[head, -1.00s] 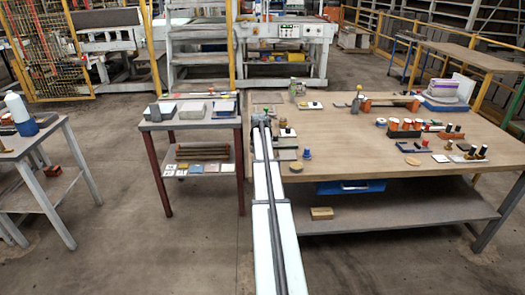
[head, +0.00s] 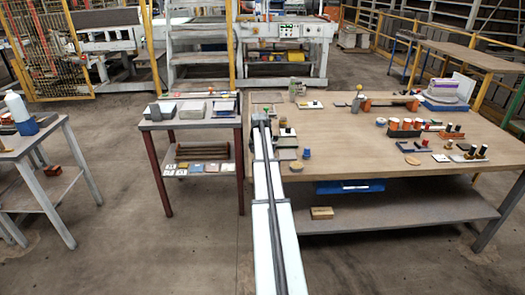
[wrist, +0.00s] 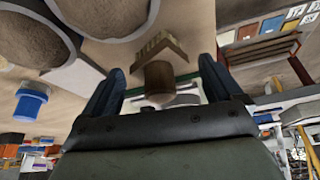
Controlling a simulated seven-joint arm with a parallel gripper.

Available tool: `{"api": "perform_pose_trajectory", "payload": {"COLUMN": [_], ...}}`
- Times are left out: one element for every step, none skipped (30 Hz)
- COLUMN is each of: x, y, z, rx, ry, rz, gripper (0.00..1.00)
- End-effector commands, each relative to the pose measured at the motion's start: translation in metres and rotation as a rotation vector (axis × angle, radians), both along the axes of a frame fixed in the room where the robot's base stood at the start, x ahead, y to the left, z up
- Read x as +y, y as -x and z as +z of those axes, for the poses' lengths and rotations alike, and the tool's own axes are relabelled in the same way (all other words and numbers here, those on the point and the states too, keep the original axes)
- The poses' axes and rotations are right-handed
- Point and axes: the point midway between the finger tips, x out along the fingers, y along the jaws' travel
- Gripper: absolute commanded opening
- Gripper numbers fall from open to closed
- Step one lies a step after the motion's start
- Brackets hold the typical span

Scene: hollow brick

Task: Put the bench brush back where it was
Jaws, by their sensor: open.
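In the wrist view, a tan wedge-shaped piece with a ridged edge and a brown rounded stub (wrist: 158,78) shows just beyond and between my fingers; it looks like the bench brush, though I cannot be sure. My gripper (wrist: 162,88) is open, with one dark blue finger on each side of the stub. I cannot tell whether either finger touches it. In the head view, my gripper (head: 262,118) is over the left end of the large wooden workbench (head: 370,150). My own arm hides its fingers there, and I cannot make out the brush.
Two round grey-rimmed things fill the upper left of the wrist view. A blue-topped piece (head: 306,154) stands on the bench right of my arm. Orange-and-black tool holders (head: 405,128) stand farther right. A small side table (head: 190,124) is left, across a narrow gap.

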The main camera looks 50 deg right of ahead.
Motion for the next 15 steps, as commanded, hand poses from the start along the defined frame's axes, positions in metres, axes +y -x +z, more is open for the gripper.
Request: {"api": "perform_pose_trajectory", "payload": {"x": [0.001,0.002,0.004,0.005,0.007,0.009,0.011,0.013,0.016,0.017,0.019,0.022,0.024,0.025,0.027], "y": [0.001,0.002,0.003,0.004,0.005,0.006,0.007,0.009,0.011,0.012,0.013,0.015,0.016,0.017,0.018], "z": [0.003,0.006,0.01,0.014,0.019,0.025,0.03,0.035,0.043,0.048,0.054,0.06,0.065,0.07,0.077], "rx": [-0.001,0.0,0.0,-0.001,-0.001,-0.002,-0.002,-0.001,-0.001,-0.002,-0.002,-0.001,-0.001,-0.001,-0.002], "ry": [0.001,0.0,0.0,0.001,0.001,0.001,0.002,0.002,0.002,0.002,0.002,0.002,0.001,0.002,0.002], "rz": [0.0,0.0,0.0,0.0,0.0,0.0,0.0,0.0,0.0,0.0,0.0,0.0,0.0,0.0,0.0], "gripper": [0.92,0.92,0.92,0.92,0.92,0.92,0.92,0.92,0.92,0.92,0.92,0.92,0.92,0.92,0.92]}}
